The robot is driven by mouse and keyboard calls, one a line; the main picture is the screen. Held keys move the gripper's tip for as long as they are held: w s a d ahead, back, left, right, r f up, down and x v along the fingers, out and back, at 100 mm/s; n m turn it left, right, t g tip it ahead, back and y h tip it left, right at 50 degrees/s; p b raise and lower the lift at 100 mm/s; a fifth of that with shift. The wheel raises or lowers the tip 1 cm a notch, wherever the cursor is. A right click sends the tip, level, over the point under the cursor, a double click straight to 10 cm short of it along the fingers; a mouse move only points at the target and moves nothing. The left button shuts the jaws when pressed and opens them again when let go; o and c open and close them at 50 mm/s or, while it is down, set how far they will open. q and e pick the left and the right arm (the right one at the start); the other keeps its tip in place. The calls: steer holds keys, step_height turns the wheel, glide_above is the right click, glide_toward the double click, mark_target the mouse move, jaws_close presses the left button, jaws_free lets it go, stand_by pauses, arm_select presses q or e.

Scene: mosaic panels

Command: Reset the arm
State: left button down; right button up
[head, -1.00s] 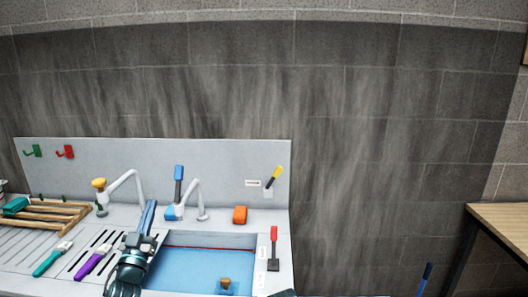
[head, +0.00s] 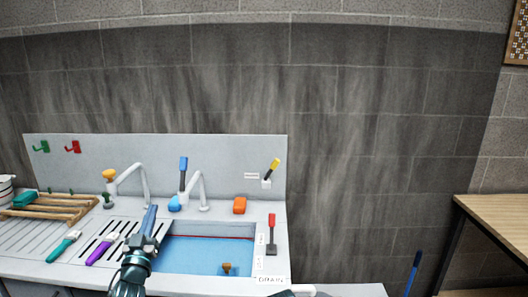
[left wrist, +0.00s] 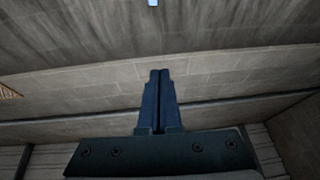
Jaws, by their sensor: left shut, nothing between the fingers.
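My left gripper (head: 151,211) rises from the bottom of the head view, in front of the sink's left part. Its blue fingers point up and away. In the left wrist view its two fingers (left wrist: 160,76) lie side by side, closed with nothing between them. My right gripper is not in the head view.
A sink (head: 205,253) holds blue water, with an orange sponge (head: 239,205) on its back ledge. A teal brush (head: 64,246) and a purple brush (head: 102,249) lie left of my arm. A wooden table (head: 492,218) stands at right.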

arm_select(q)
steer(key=d+f+n+g+y, duration=0.1)
steer(key=d+f+g, duration=0.5)
steer(key=f, duration=0.4)
steer(key=d+f+g, duration=0.5)
steer(key=f, duration=0.5)
steer(key=s+d+f+m+g, duration=0.1)
steer(key=s+d+f+g, duration=0.2)
steer(key=s, duration=0.4)
steer(key=s+d+f+m+g, duration=0.2)
steer(key=s+d+f+g, duration=0.2)
steer(key=s, duration=0.4)
steer(key=s+d+f+m+g, duration=0.2)
steer(key=s+d+f+g, duration=0.1)
steer(key=s+d+g, duration=0.2)
steer(key=shift+s+d+f+h, duration=0.3)
steer(key=shift+s+d+f, duration=0.1)
steer(key=shift+s+d, duration=0.75)
